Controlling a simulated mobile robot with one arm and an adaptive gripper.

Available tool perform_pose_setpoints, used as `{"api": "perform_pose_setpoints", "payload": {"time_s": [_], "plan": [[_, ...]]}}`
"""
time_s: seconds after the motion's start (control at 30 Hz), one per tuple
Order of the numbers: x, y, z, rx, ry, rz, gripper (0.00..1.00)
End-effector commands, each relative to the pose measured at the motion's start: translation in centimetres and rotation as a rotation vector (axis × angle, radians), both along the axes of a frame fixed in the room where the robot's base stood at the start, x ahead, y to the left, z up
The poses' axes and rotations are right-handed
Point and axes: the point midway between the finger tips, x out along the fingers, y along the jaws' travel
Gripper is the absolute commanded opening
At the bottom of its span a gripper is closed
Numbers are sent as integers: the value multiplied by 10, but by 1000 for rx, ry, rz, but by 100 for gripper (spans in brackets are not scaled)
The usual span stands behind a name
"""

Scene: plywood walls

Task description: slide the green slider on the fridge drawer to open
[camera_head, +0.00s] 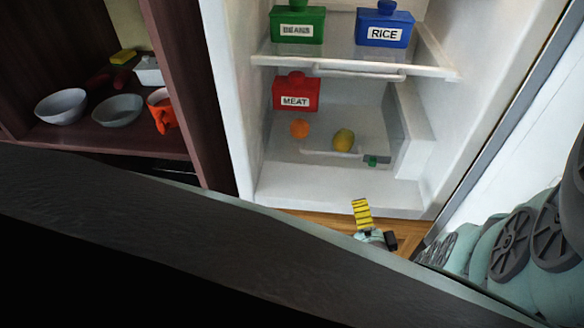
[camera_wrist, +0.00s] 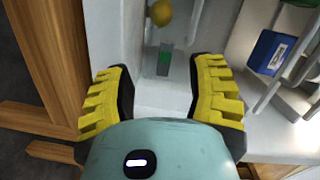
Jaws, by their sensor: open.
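The fridge is open, and its clear lower drawer (camera_head: 335,118) sits inside near the bottom. The small green slider (camera_head: 371,162) is on a short grey strip at the drawer's front right. In the wrist view the green slider (camera_wrist: 164,58) and its grey strip lie ahead, between my two yellow fingers. My gripper (camera_head: 362,214) is in front of the fridge, below the slider in the head view and apart from it. In the wrist view my gripper (camera_wrist: 162,76) is open with nothing between its fingers. The drawer's exact outline is hard to make out.
A red MEAT box (camera_head: 297,93), an orange (camera_head: 299,129) and a yellow fruit (camera_head: 344,139) are in the lower fridge. Green BEANS (camera_head: 297,24) and blue RICE (camera_head: 384,25) boxes stand on the shelf above. A dark cabinet with bowls (camera_head: 61,106) is at left.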

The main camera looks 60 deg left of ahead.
Motion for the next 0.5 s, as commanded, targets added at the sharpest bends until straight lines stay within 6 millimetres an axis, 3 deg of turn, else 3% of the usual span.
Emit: {"api": "perform_pose_setpoints", "payload": {"time_s": [0.1, 0.3, 0.5], "plan": [[22, -10, -1, 127, 111, -99, 55], [35, -19, 5, 225, 186, -165, 55], [48, -5, 7, 237, 186, -166, 55]]}}
